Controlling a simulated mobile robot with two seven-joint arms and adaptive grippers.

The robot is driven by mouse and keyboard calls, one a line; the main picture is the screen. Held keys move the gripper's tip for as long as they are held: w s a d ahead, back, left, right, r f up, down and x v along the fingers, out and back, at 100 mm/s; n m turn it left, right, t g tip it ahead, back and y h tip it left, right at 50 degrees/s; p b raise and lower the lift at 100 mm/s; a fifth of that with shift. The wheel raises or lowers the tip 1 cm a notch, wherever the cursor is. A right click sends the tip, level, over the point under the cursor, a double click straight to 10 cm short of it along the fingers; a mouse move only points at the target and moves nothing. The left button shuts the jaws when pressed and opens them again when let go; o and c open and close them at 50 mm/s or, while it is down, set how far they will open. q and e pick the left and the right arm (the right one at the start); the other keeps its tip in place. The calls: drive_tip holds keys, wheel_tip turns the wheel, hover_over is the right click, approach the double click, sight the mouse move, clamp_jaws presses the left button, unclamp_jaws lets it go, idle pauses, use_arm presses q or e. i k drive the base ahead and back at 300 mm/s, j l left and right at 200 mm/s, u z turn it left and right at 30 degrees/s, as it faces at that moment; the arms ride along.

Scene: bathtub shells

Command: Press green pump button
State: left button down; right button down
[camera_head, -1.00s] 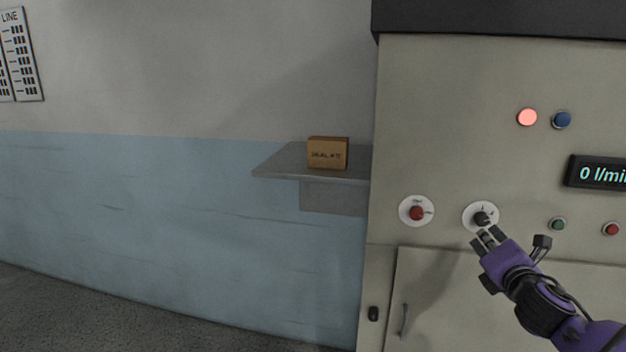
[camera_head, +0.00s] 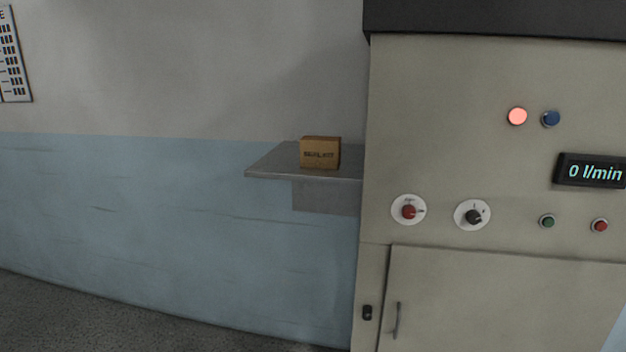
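Neither of my grippers shows in this view, so nothing of mine covers the button.
Left of the green button are a black rotary knob (camera_head: 473,216) and a red rotary knob (camera_head: 408,211) on white dials. Above are a lit red lamp (camera_head: 517,116) and a blue button (camera_head: 551,119). A wall shelf (camera_head: 270,165) with a cardboard box (camera_head: 320,153) stands out left of the cabinet.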

sight(549, 222)
drive_tip(key=z, duration=1.4)
